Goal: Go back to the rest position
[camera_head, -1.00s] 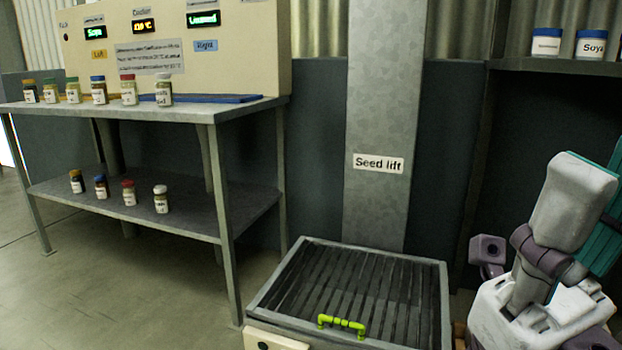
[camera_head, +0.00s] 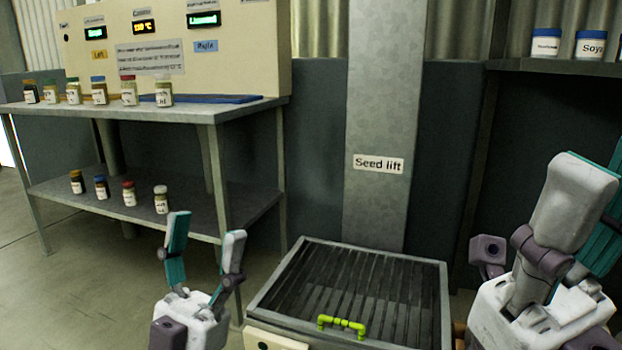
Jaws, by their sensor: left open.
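My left gripper (camera_head: 207,245) has its two teal-padded fingers apart and pointing up. It is empty, in front of the table's lower shelf and left of the seed lift's grate. My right gripper (camera_head: 580,215) is large at the right edge, with a grey finger and a teal pad close behind it. Its far part is cut off by the frame, so its opening is unclear. Nothing visible is held.
The seed lift grate (camera_head: 300,290) with a green handle (camera_head: 341,326) stands between my grippers. A metal table (camera_head: 215,112) at left bears several jars and a blue tray (camera_head: 215,99). A shelf (camera_head: 560,67) at upper right holds labelled tubs. Floor at left is clear.

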